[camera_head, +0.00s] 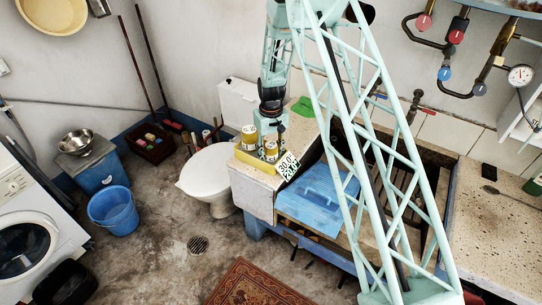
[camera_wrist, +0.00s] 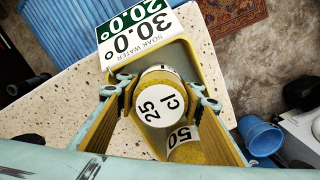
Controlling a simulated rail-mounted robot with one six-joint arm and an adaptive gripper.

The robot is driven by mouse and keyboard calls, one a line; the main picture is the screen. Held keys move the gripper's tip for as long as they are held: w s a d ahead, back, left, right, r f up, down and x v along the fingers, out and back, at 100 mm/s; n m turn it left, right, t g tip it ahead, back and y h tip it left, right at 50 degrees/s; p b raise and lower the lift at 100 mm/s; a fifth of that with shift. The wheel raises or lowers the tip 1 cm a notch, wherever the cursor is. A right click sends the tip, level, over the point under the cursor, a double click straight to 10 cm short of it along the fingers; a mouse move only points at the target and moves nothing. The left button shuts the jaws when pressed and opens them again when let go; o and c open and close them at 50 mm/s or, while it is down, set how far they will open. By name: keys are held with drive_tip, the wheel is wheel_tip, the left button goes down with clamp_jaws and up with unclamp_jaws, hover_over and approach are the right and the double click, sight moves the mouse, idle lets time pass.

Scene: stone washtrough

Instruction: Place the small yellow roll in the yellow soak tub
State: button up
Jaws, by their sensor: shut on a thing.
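The yellow soak tub (camera_wrist: 183,52) surrounds the roll in the wrist view and stands on the counter in the head view (camera_head: 250,160). I cannot tell whether the roll touches the tub floor. A second yellow roll, marked 50 (camera_wrist: 184,140), is beside it and also shows in the head view (camera_head: 249,138).
A sign reading 30.0 and 20.0 degrees (camera_wrist: 140,32) stands at the tub's edge, on the speckled counter (camera_wrist: 108,62). A white toilet (camera_head: 208,172) and a blue bucket (camera_head: 113,210) stand to the left.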

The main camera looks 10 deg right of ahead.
drive_tip(key=shift+f, duration=0.15)
drive_tip(key=o, duration=0.7)
drive_tip(key=shift+o, duration=0.2)
drive_tip(key=shift+r, duration=6.15)
drive_tip(key=shift+r, duration=0.1)
